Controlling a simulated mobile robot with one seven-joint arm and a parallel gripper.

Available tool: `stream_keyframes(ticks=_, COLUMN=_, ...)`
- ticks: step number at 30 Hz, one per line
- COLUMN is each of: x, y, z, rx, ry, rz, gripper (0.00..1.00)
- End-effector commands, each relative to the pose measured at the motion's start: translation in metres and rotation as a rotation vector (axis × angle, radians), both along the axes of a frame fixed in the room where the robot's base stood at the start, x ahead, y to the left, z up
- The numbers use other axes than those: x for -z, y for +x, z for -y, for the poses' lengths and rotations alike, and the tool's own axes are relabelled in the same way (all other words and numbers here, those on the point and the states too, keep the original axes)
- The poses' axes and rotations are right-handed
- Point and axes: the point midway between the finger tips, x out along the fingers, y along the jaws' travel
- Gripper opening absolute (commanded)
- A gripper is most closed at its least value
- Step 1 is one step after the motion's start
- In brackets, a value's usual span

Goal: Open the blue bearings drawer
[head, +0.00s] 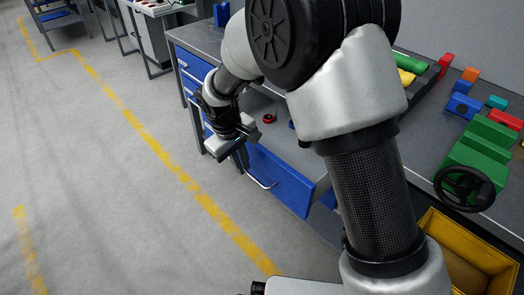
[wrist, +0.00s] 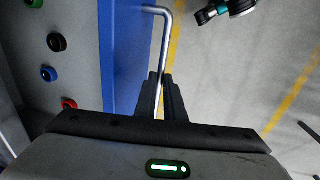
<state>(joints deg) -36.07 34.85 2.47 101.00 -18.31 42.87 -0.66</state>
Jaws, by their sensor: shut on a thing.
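The blue drawer (head: 287,184) stands pulled out from under the workbench, its grey inside showing behind the blue front. A red bearing ring (head: 269,119) lies in it. The wrist view shows the blue drawer front (wrist: 122,60) edge-on and several rings inside, among them a black one (wrist: 57,42) and a blue one (wrist: 48,73). A bent metal bar handle (head: 263,184) is fixed to the front. My gripper (head: 243,162) is shut on this handle (wrist: 163,35), with the bar between its two dark fingers (wrist: 162,90). My arm hides part of the drawer and bench.
Other blue drawers (head: 195,88) sit at the bench's left. A yellow bin (head: 440,232) stands at lower right. The grey floor with yellow lines (head: 130,122) is clear at left.

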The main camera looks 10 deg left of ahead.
Motion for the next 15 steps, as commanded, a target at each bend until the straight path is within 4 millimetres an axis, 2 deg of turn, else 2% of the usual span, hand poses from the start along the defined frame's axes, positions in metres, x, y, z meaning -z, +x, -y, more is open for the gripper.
stream_keyframes(ticks=1, x=0.000, y=-0.013, z=-0.010, rx=-0.006, ry=-0.001, rz=-0.002, gripper=0.00)
stream_keyframes(ticks=6, x=0.000, y=-0.043, z=-0.033, rx=-0.005, ry=-0.001, rz=-0.002, gripper=0.00)
stream_keyframes(ticks=15, x=0.000, y=-0.074, z=-0.058, rx=-0.002, ry=-0.002, rz=-0.001, gripper=0.00)
